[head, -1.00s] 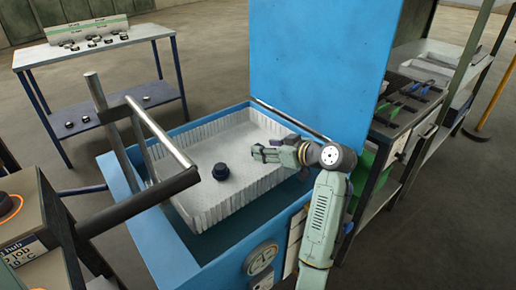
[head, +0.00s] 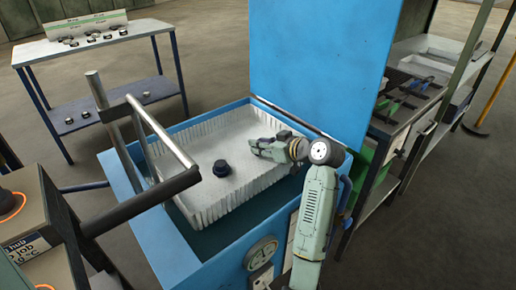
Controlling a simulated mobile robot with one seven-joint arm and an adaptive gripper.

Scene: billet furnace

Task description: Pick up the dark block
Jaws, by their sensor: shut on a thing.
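A dark, round-looking block (head: 221,169) sits on the pale floor of the white basket (head: 203,204), left of my gripper. My gripper (head: 254,147) reaches in from the right, over the right part of the basket, with its fingertips pointing left. A gap shows in the picture between the fingertips and that dark block. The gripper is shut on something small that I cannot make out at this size. The far sides of the fingers are hidden.
The basket sits in a blue tank (head: 190,258) with a raised blue lid (head: 325,65) behind. A metal handle frame (head: 160,130) rises at the left. A tool shelf (head: 415,100) stands at the right, and a table (head: 95,48) with small parts stands back left.

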